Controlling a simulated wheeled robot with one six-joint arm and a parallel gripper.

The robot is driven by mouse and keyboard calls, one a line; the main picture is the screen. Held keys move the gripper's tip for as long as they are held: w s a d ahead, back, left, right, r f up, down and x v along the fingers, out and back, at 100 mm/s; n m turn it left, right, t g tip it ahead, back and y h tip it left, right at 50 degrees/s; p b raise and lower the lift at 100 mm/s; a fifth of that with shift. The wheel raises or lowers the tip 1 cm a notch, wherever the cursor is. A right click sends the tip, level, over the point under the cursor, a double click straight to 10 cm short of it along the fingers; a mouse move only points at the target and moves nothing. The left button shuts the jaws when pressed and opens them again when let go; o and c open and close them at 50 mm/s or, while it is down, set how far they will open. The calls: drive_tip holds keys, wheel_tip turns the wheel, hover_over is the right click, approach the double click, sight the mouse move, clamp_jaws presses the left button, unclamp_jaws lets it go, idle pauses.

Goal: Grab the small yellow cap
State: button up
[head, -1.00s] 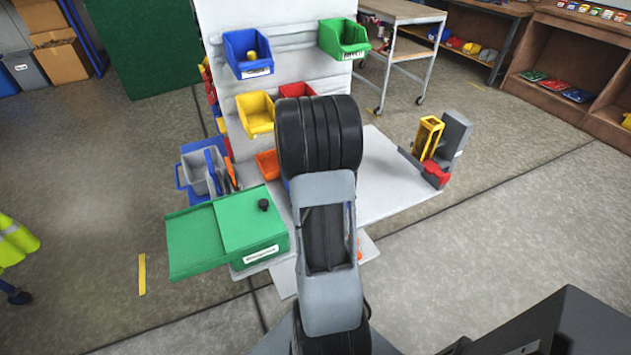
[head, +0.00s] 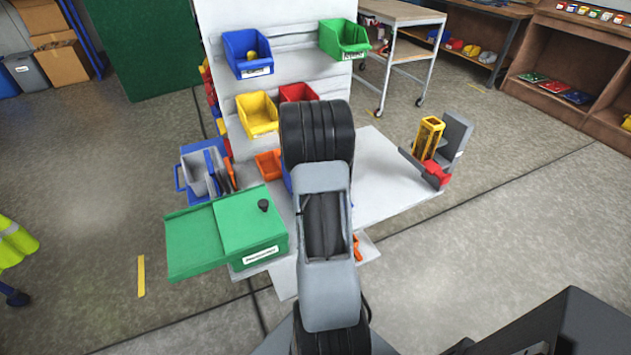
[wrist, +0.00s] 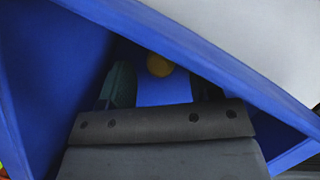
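A small round yellow cap (wrist: 159,65) shows in the wrist view against the blue inside of a bin (wrist: 215,55). My gripper (wrist: 166,88) reaches into this bin with its dark fingers apart, one on each side of the cap's line. The cap is beyond the fingertips or between them; the depth is hard to tell, and no contact shows. In the head view my arm hides the gripper and the cap; only slivers of blue show beside the arm.
A blue bin (head: 248,66) with a yellow item, a green bin (head: 344,40), a yellow bin (head: 257,114) and a red bin (head: 298,93) hang on the panel. A green box (head: 250,220) is at left. A yellow and grey holder (head: 430,145) stands right on the white worktop (head: 385,180).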

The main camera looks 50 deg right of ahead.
drive_tip(key=shift+f, duration=0.1)
drive_tip(key=c, duration=0.9)
